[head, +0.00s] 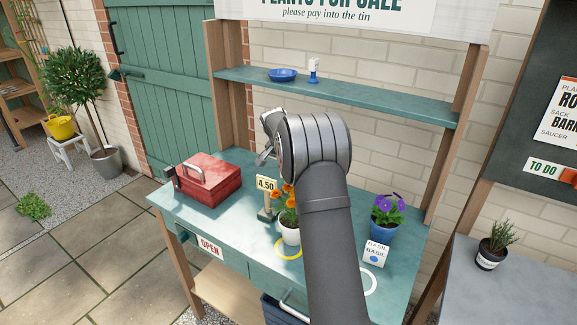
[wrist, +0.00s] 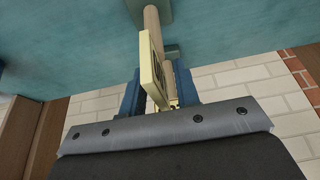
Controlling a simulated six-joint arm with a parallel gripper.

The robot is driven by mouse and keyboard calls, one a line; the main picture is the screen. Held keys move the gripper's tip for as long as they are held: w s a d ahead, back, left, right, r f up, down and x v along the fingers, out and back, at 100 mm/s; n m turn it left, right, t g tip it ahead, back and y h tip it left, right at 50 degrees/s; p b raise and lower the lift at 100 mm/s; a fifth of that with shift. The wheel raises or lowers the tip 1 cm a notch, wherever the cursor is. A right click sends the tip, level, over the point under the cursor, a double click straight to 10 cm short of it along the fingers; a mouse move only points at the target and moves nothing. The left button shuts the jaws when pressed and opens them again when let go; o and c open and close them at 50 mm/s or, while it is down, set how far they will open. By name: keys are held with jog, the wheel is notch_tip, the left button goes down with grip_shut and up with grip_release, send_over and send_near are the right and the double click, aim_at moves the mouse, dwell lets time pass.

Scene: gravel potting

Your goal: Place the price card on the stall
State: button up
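The price card (head: 266,184), cream and marked 4.50, stands upright on a wooden post with a small base on the stall's teal top (head: 233,226). It is just left of the orange flowers. My gripper (head: 264,160) is above the card, its fingers small and dark there. In the wrist view the card (wrist: 151,68) and its post lie between the two blue fingers of my gripper (wrist: 158,78). The fingers stand apart and look open. Whether either finger touches the card is hard to see.
A red cash tin (head: 208,182) stands left. Orange flowers in a white pot (head: 290,235) stand close right of the card, by a yellow ring (head: 277,250). A purple flower in a blue pot (head: 384,230) and a basil card (head: 375,253) are further right. A shelf (head: 385,103) runs behind.

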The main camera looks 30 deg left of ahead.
jog(key=v, duration=1.2)
jog(key=shift+r, duration=0.2)
jog(key=shift+f, duration=0.1)
jog(key=x, duration=1.1)
jog(key=shift+w+f, duration=0.1)
jog(key=shift+f, duration=0.1)
jog(key=shift+w+f, duration=0.1)
jog(key=shift+w, duration=0.05)
jog(key=shift+r, duration=1.7)
jog(key=shift+f, duration=0.1)
